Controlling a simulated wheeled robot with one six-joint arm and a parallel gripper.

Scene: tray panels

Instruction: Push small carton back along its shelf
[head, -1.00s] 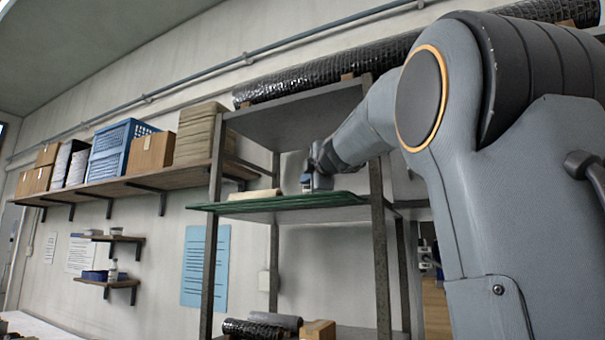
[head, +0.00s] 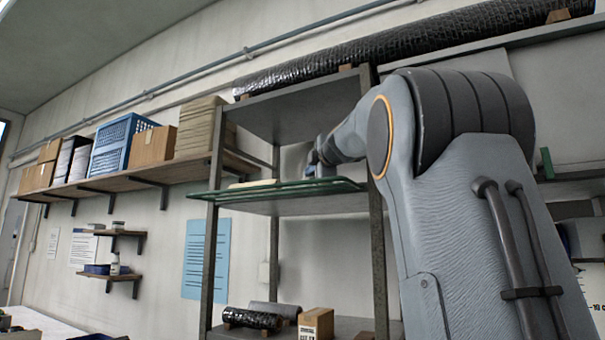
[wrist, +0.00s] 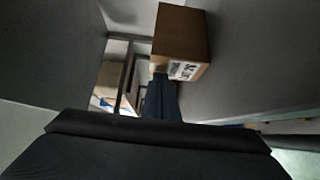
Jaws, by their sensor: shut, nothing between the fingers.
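The small carton (wrist: 182,38) is a brown box with a white, black-lettered label, in the upper middle of the wrist view. My gripper (wrist: 160,80) is shut and empty, its dark fingers pointing at the carton's labelled end. The fingertips are at or very close to that end; I cannot tell whether they touch. In the head view my gripper (head: 317,160) is over the green-edged shelf (head: 285,190) of a metal rack. I cannot make out the carton on that shelf in the head view.
Rack posts (head: 378,240) stand close beside my arm, and an upper shelf (head: 300,108) lies above my gripper. A flat pale item (head: 252,183) lies at the left of the green-edged shelf. A lower shelf holds a black roll (head: 250,319) and another carton (head: 316,322).

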